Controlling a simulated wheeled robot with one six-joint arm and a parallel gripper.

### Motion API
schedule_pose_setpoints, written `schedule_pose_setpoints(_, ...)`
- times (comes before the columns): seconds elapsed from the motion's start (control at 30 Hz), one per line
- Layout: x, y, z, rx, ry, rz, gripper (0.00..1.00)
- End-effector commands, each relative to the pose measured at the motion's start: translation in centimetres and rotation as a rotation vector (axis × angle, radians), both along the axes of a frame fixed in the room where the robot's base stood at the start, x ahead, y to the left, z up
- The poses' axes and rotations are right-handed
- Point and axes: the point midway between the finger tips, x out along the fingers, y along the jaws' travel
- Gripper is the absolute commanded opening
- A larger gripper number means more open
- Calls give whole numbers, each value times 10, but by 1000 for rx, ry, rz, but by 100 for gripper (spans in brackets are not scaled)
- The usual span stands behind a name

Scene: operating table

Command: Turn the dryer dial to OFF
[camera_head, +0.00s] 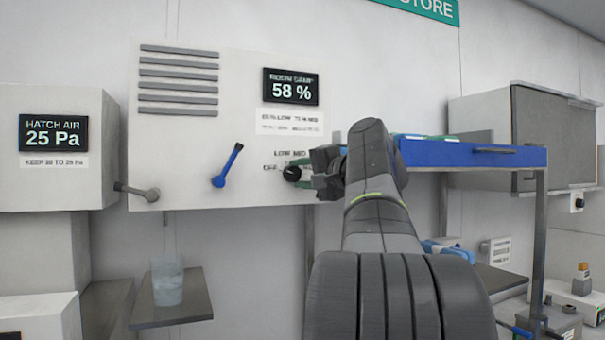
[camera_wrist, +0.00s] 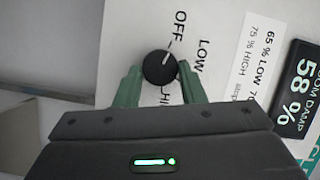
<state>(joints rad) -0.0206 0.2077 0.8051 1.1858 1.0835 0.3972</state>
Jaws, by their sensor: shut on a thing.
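The dryer dial (camera_wrist: 155,70) is a round black knob with a white pointer line on the white panel (camera_wrist: 125,35). My gripper (camera_wrist: 158,74) is shut on the dial, with one green finger on each side. In the wrist view the pointer slants up and right, between the OFF label (camera_wrist: 180,27) and the LOW label (camera_wrist: 202,55). Another label is partly hidden by the right finger. In the head view the dial (camera_head: 291,174) shows at the panel's lower right, with my gripper (camera_head: 297,171) reaching it from the right.
A display (camera_head: 290,87) reads 58 % above the dial. A blue lever (camera_head: 228,165) and a grey lever (camera_head: 137,192) stick out to the left. A blue shelf (camera_head: 475,156) is close on the right of my arm. A clear beaker (camera_head: 167,283) stands on a lower shelf (camera_head: 190,312).

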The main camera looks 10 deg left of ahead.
Motion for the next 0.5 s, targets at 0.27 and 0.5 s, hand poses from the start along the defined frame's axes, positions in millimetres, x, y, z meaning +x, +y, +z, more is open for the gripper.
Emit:
schedule_pose_setpoints(0.27,0,0,0,-60,-38,2,13)
schedule_pose_setpoints(0.5,0,0,0,-70,-45,2,14)
